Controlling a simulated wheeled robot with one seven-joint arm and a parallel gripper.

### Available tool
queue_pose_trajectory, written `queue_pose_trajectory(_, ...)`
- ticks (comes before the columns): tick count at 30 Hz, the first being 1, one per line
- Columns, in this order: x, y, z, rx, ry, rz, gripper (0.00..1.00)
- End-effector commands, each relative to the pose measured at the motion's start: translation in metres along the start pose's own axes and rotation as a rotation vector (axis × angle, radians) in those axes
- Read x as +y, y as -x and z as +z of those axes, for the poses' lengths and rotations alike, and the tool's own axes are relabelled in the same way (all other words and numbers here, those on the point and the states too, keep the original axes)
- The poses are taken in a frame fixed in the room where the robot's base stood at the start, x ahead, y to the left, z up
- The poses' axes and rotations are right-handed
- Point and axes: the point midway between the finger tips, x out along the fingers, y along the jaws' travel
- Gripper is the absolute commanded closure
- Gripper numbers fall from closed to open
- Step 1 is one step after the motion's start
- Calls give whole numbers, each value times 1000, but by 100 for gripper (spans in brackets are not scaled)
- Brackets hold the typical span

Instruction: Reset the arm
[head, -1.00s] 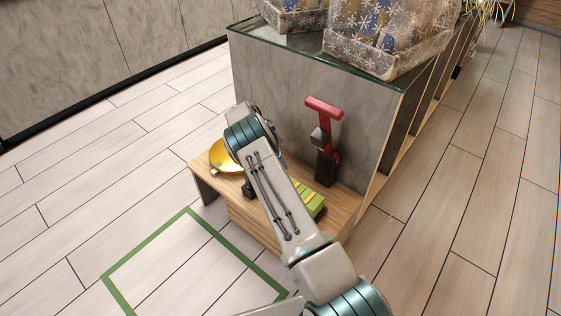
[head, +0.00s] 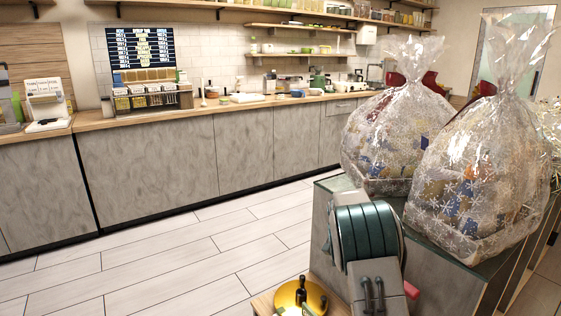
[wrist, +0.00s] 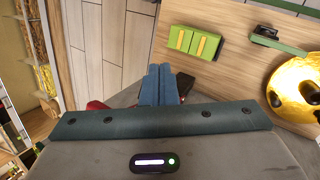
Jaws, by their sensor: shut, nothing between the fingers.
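My gripper (wrist: 160,85) shows in the wrist view with its two blue fingers together and nothing between them. It is over the edge of a low wooden shelf (wrist: 226,75), apart from the things on it. My arm's teal-banded joint shows at the lower middle of the head view, where the gripper itself is out of sight. A green box with yellow stripes (wrist: 192,42) lies on the shelf right of the fingers.
Two clear-wrapped gift hampers (head: 475,185) (head: 385,140) stand on the glass-topped counter right of my arm. A dark green item (wrist: 280,43) lies near the bowl. A long back counter (head: 150,165) carries several kitchen items. The floor (head: 170,255) at left is clear.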

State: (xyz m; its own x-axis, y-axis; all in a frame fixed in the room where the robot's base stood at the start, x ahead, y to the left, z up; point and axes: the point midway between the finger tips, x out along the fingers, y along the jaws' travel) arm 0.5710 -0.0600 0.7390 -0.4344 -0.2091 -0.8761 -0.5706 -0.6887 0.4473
Motion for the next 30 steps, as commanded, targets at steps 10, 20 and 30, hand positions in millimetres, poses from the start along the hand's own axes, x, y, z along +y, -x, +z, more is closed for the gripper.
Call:
queue_pose_trajectory(10, 84, 88, 79, 92, 194, -210, 100)
queue_pose_trajectory(20, 153, 135, 161, 241, 379, -359, 100)
queue_pose_trajectory(30, 214, 151, 243, 440, 558, -450, 100)
